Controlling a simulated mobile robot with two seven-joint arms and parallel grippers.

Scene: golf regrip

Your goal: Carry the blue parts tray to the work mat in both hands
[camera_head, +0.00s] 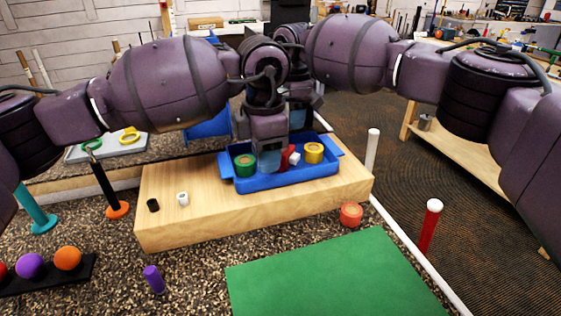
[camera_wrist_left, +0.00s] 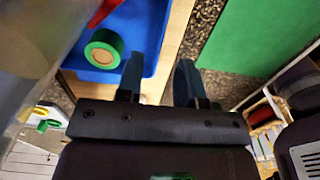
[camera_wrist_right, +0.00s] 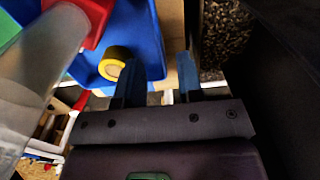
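The blue parts tray (camera_head: 285,182) sits level on a wooden block (camera_head: 200,222). It holds a green roll (camera_head: 244,165), a yellow roll (camera_head: 313,152), a red part (camera_head: 287,157) and a white piece (camera_head: 295,158). The green work mat (camera_head: 335,275) lies flat in front and is empty. My left gripper (camera_head: 268,160) hangs over the tray; in the left wrist view its fingers (camera_wrist_left: 160,80) are apart with the tray's edge between or below them. My right gripper (camera_wrist_right: 161,80) is also open, beside the tray's edge near the yellow roll; the head view mostly hides it.
A white cylinder (camera_head: 183,199) and a black one (camera_head: 153,205) stand on the block. Balls (camera_head: 68,258) sit at lower left.

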